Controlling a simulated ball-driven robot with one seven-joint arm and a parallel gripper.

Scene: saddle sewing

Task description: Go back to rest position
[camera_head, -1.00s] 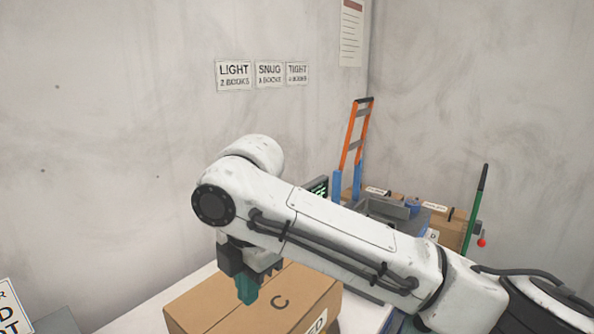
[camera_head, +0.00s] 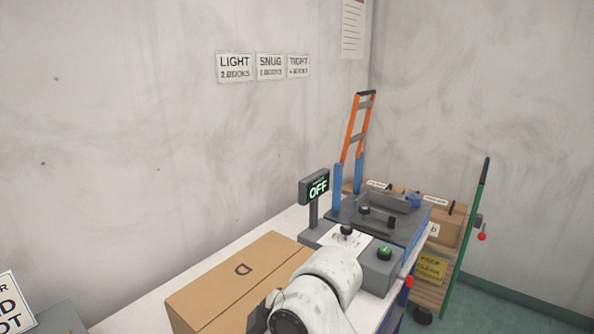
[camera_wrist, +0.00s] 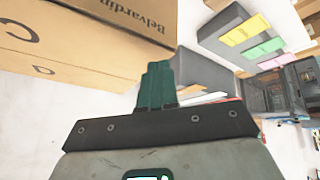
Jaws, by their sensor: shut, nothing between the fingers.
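My gripper (camera_wrist: 157,68) shows in the wrist view with its green fingers together and nothing between them. A brown cardboard box (camera_wrist: 105,40) is close beside the fingertips, above and to the left in that view, and I see no contact. In the head view my white arm is folded low at the bottom centre, in front of the right end of the cardboard box (camera_head: 235,282). The fingers are hidden there. The box is closed and lies on the white table (camera_head: 150,312).
Green floor is free at the right.

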